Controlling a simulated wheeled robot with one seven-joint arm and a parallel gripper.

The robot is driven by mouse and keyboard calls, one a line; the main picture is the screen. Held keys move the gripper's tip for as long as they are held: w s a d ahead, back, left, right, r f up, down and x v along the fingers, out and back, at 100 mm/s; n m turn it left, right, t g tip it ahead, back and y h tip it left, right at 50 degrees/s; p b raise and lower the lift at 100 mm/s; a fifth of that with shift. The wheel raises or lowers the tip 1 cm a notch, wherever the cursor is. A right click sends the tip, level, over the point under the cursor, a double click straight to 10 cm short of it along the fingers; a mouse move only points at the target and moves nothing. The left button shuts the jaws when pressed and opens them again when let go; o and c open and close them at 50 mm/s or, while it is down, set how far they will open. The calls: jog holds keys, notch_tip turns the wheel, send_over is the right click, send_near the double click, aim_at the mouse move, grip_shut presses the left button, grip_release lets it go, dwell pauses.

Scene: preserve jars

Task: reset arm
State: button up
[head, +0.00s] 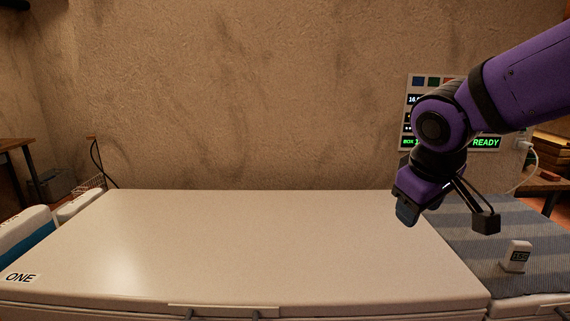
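My gripper (418,212) hangs from my purple arm at the right of the head view. It points down, above the right end of the white surface and near the edge of the grey-blue mat. Its fingertips are small, dark and partly hidden behind its purple body, so I cannot tell whether it is open or shut. I see nothing hanging from it. No jars are in view.
A small white display (516,257) stands on the grey-blue mat (470,240) at the right. A wall panel reading "READY" (486,143) is partly behind my arm.

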jog(key=s+d+r+m, duration=0.2)
jog(key=s+d, duration=0.2)
jog(key=s, duration=0.2)
jog(key=s+d+r+m+y, duration=0.1)
jog(key=s+d+r+m, duration=0.1)
jog(key=s, duration=0.5)
jog(key=shift+s+d+m+t, duration=0.3)
jog(key=shift+d+m, duration=0.5)
jog(key=shift+d, duration=0.2)
jog(key=shift+c, duration=0.2)
dwell(0.3)
